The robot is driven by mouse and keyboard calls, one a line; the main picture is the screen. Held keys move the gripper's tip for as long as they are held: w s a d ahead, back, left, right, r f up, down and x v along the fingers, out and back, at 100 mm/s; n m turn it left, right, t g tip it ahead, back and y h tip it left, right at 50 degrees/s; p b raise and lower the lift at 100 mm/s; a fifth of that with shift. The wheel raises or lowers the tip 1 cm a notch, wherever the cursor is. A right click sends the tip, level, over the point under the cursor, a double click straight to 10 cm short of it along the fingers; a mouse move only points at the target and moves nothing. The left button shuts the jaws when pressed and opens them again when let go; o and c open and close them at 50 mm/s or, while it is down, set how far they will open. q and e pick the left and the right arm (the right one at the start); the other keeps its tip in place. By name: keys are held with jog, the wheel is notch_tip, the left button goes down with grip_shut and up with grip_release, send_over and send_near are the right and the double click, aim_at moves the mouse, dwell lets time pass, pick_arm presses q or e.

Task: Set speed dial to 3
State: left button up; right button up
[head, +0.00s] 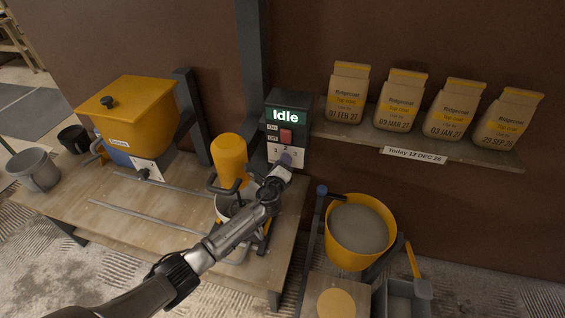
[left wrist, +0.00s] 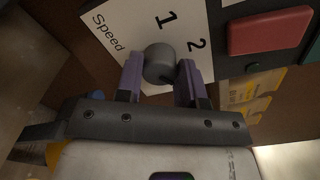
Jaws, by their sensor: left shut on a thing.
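The control box (head: 287,108) stands on the post behind the table, and its screen reads "Idle". Its white speed panel (head: 273,151) is below the red switch (head: 286,136). The left wrist view shows the panel (left wrist: 119,27) with "Speed", 1 and 2, and the round grey speed dial (left wrist: 159,63). My left gripper (left wrist: 160,82) is shut on the dial, with a purple finger on each side. In the head view my left gripper (head: 284,162) covers the dial. I cannot tell which number the dial points to. My right gripper is not in view.
A yellow mixer (head: 229,160) stands close to my left arm. A yellow hopper (head: 127,110) and grey bucket (head: 35,171) are at left. A yellow bucket of grey material (head: 336,252) stands at lower right. Several bags sit on the wall shelf (head: 405,143).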

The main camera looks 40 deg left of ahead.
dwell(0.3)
pick_arm(q)
jog(key=o, duration=0.9)
jog(key=shift+o, duration=0.2)
jog(key=v, duration=1.3)
jog(key=shift+s+d+b, duration=0.2)
jog(key=shift+s+b, duration=0.1)
jog(key=shift+s, duration=0.05)
